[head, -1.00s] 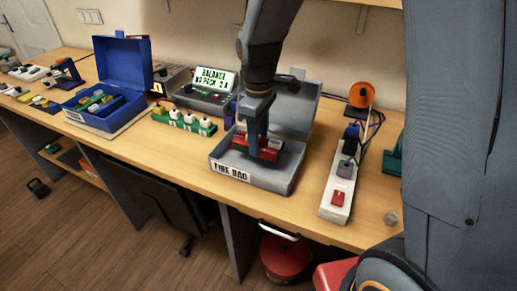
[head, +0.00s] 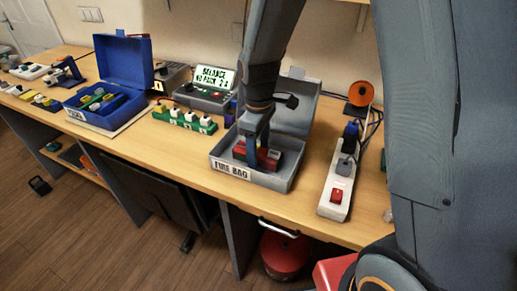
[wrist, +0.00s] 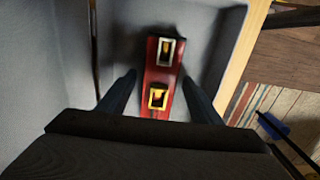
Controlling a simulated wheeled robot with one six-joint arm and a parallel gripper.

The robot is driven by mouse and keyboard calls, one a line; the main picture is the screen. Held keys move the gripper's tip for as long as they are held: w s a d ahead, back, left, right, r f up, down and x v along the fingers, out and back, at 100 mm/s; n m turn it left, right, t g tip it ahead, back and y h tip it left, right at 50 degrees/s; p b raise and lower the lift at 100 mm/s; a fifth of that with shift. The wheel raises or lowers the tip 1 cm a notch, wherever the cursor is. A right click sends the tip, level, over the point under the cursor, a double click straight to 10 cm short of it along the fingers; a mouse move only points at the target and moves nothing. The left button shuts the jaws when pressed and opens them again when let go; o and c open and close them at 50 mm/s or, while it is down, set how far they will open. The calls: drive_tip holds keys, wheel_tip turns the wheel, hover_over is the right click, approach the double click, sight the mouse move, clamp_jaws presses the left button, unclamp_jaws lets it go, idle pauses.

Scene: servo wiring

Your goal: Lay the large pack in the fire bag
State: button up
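The large pack, a red block with yellow and pale connectors on top (wrist: 165,62), lies inside the grey fire bag (head: 282,181), seen as red parts in the head view (head: 270,160). The bag is an open box with a "FIRE BAG" label on its front and its lid raised behind. My gripper (wrist: 159,80) is down inside the bag, with one finger on each side of the pack. In the wrist view the fingers stand apart, with a gap visible at the left finger. The gripper partly hides the pack in the head view.
A white power strip (head: 336,186) with a red switch stands right of the bag. A green rack (head: 184,121) with several white-topped packs and a display unit (head: 208,91) are to the left. A blue case (head: 124,70) stands farther left. Bare tabletop lies in front of the rack.

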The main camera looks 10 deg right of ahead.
sight(259, 152)
wheel_tip(259, 152, up, 12)
drive_tip(key=b, duration=0.2)
drive_tip(key=shift+r+b, duration=0.15)
drive_tip(key=shift+b, duration=0.15)
idle(0.3)
